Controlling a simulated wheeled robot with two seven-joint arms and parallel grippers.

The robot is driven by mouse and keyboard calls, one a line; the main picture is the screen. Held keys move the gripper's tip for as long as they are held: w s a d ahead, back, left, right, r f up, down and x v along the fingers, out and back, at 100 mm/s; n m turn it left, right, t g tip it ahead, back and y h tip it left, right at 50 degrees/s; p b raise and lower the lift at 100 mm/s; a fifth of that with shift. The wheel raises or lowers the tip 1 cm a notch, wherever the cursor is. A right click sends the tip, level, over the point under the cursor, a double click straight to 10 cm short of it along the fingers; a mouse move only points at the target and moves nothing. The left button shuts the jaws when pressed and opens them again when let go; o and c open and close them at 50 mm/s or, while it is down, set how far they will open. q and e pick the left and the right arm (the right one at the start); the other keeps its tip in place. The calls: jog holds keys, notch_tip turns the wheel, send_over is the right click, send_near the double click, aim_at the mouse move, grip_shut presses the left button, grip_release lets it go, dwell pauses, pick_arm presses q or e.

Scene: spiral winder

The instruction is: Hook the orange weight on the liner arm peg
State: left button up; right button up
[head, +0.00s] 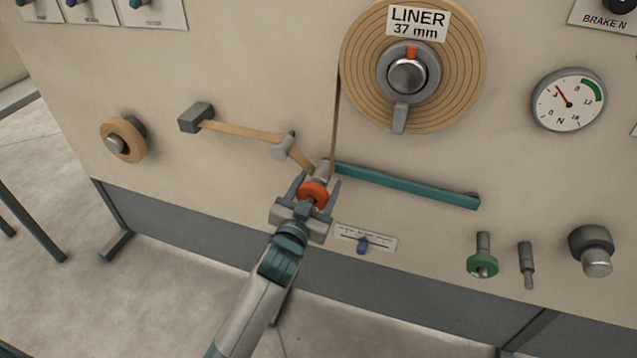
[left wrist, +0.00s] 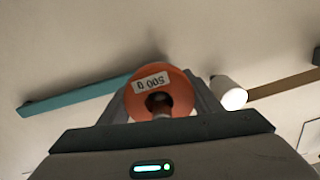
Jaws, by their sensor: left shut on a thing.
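The orange weight (head: 314,190) is a disc held between the fingers of my left gripper (head: 318,185), in front of the panel. In the left wrist view the weight (left wrist: 178,90) shows an upside-down "500 g" label and a dark central hole with a short stem below it. The teal liner arm (head: 410,186) slopes down to the right from just behind the gripper; it also shows in the left wrist view (left wrist: 75,97). Its peg is not clearly seen, and I cannot tell whether the weight touches it. My right gripper is out of view.
A green weight (head: 482,265), a bare peg (head: 527,265) and a knob (head: 592,248) stand lower right.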

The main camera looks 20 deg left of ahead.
pick_arm(q)
jog(key=shift+f+b, duration=1.8)
jog(key=shift+f, duration=1.3)
jog(key=o, duration=2)
jog(key=shift+c, duration=0.2)
jog(key=shift+s, duration=0.1)
jog(key=shift+s+p, duration=0.45)
jog(key=shift+s, duration=0.3)
jog(key=p, duration=0.4)
send_near(317, 207)
jog(key=shift+s+a+f, duration=0.25)
jog(key=shift+s+f, duration=0.15)
jog(key=shift+f, duration=0.25)
jog(key=shift+s+a+f, duration=0.2)
jog(key=shift+s+f, duration=0.2)
jog(key=shift+f, duration=0.25)
jog(key=shift+s+a+f, duration=0.25)
jog(key=shift+s+f, duration=0.15)
jog(key=shift+f, duration=0.25)
